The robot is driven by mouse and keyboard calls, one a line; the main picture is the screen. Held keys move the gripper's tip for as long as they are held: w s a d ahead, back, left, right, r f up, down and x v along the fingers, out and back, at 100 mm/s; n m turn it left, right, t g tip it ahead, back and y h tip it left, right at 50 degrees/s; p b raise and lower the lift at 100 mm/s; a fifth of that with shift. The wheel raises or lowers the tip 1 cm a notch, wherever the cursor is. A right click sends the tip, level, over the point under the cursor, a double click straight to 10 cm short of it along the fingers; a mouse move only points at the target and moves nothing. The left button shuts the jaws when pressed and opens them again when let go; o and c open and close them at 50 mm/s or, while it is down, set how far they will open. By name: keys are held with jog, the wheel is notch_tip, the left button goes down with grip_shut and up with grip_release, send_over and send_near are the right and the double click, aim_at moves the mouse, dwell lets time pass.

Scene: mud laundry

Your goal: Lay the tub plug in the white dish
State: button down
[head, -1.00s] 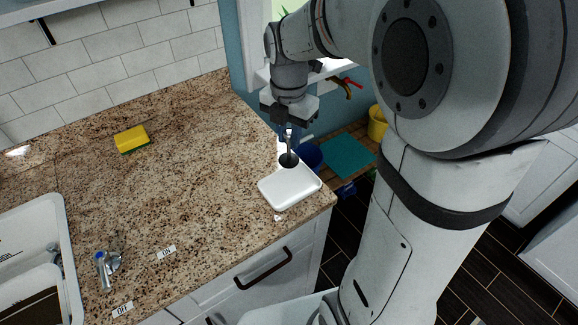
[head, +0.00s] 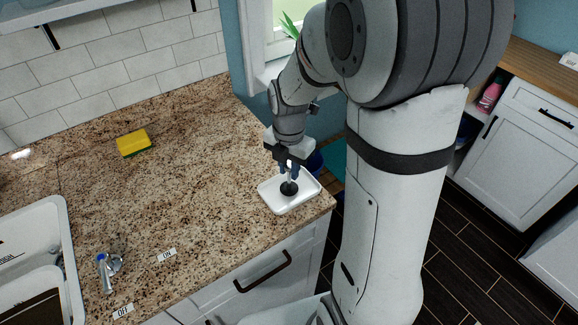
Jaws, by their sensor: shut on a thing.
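The white dish (head: 273,203) sits on the granite counter near its right front corner. The tub plug (head: 289,189) is a small dark round piece, seen over the inside of the dish. My gripper (head: 289,174) points down above the dish and is shut on the plug's upper part. I cannot tell whether the plug touches the dish floor or hangs just above it. The fingers hide the top of the plug.
A yellow and green sponge (head: 133,143) lies at the back of the counter (head: 190,180). A sink (head: 35,245) and a small tap (head: 106,266) are at the left. Two small labels lie near the front edge. The counter's middle is clear.

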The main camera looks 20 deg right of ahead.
jog(key=c, duration=1.3)
grip_release()
jog(key=shift+f, duration=0.1)
jog(key=shift+o, duration=0.2)
notch_tip(320, 180, up, 11)
jog(key=s+m+t, duration=0.3)
jog(key=s+m, duration=1.1)
jog(key=m, duration=1.2)
jog(key=shift+r, duration=0.2)
